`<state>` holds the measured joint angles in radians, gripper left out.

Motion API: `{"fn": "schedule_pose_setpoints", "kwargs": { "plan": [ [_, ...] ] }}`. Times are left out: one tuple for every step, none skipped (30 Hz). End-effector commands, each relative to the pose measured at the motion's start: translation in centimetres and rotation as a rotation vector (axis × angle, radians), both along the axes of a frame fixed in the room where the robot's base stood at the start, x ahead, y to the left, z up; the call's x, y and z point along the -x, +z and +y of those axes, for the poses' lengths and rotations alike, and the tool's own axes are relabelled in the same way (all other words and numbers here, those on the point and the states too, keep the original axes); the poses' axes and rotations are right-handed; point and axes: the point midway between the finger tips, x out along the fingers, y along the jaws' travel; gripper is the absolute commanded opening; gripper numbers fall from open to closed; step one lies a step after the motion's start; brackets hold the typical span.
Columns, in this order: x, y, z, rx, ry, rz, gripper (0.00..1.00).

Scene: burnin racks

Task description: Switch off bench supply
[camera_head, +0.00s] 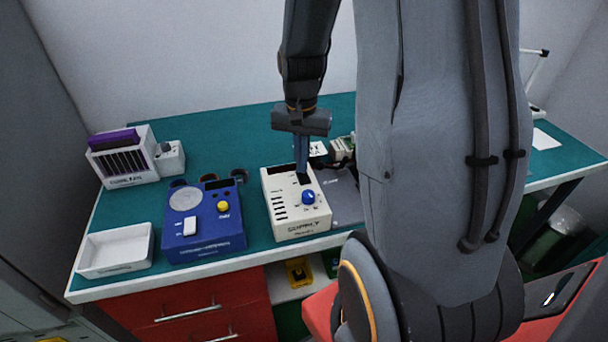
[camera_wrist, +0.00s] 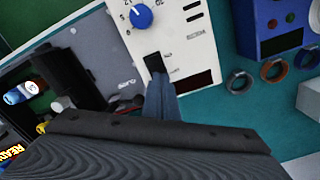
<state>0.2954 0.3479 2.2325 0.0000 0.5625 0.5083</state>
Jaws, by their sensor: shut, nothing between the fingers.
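The bench supply (camera_head: 294,222) is a cream box marked SUPPLY on the green bench, with a blue knob (camera_head: 308,197), a dark display and several slots. In the wrist view its panel (camera_wrist: 183,45) shows the blue knob (camera_wrist: 141,16) and a black rocker switch (camera_wrist: 155,63). My gripper (camera_head: 303,170) is shut and empty, pointing down at the rear part of the supply. In the wrist view the shut fingertips (camera_wrist: 160,80) are at the lower edge of the black switch; I cannot tell if they touch it. The switch's state is not clear.
A blue box (camera_head: 205,243) with a yellow knob and white switch stands left of the supply. A white tray (camera_head: 85,257) and a slotted rack (camera_head: 123,182) stand further left. A grey case (camera_wrist: 75,70) with loose parts lies close beside the supply.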

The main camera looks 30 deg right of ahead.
Motion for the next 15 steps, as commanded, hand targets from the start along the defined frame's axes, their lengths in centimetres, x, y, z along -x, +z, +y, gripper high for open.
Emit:
{"fn": "schedule_pose_setpoints", "kwargs": {
  "plan": [
    [0.0, 0.5, 0.0, 0.001, 0.0, -0.001, 0.0],
    [0.0, 0.7, 0.0, 0.001, 0.0, -0.001, 0.0],
    [0.0, 1.0, 0.0, 0.001, 0.0, -0.001, 0.0],
    [0.1, 1.3, 0.0, 0.001, 0.0, -0.001, 0.0],
    [0.1, 1.5, 0.0, 0.0, 0.0, 0.0, 0.0],
    [0.1, 1.8, 0.0, 0.0, 0.0, 0.0, 0.0],
    [0.1, 2.0, 0.0, 0.0, 0.0, 0.0, 0.0],
    [0.1, 2.3, 0.0, 0.0, 0.0, 0.0, 0.0],
    [0.1, 2.5, 0.0, 0.0, 0.0, 0.0, 0.0],
    [0.1, 2.8, 0.0, 0.0, 0.0, 0.0, 0.0],
    [0.0, 3.0, 0.0, 0.001, 0.0, -0.001, 0.0],
    [0.0, 3.3, 0.0, 0.0, 0.0, -0.001, 0.0],
    [0.0, 3.5, 0.0, 0.0, 0.0, -0.001, 0.0],
    [0.0, 3.7, 0.0, 0.0, 0.0, -0.001, 0.0],
    [0.0, 4.0, 0.0, 0.001, 0.0, -0.002, 0.0]
  ]
}}
